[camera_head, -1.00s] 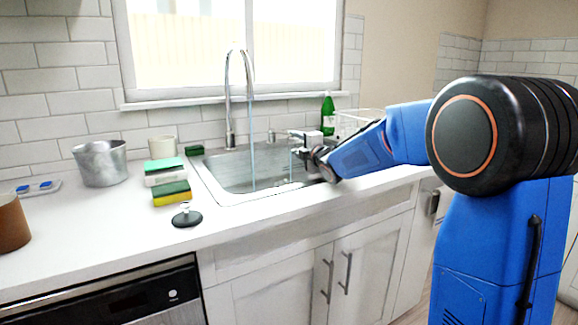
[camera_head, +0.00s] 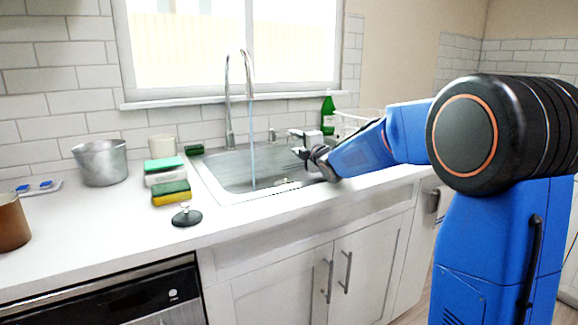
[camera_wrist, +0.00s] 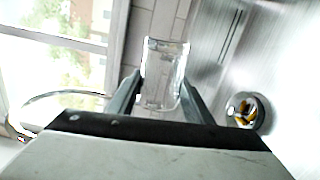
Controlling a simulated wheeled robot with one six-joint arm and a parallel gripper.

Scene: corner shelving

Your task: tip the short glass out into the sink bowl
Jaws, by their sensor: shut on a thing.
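My gripper (camera_head: 302,145) is over the right part of the sink bowl (camera_head: 222,172). In the wrist view its two fingers (camera_wrist: 160,92) are shut on the short glass (camera_wrist: 163,72), which is clear and see-through. The glass looks empty there. In the head view the glass is too small and too hidden by the gripper to make out. The wrist view is rolled over, with the window at its left. The sink drain (camera_wrist: 246,110) shows at its right, with something yellow and dark in it.
The tall faucet (camera_head: 229,100) runs a thin stream into the bowl. Left of the sink stand sponges (camera_head: 171,188), a black stopper (camera_head: 187,217), a metal pot (camera_head: 101,164) and a beige cup (camera_head: 163,145). A green bottle (camera_head: 328,116) stands behind my gripper.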

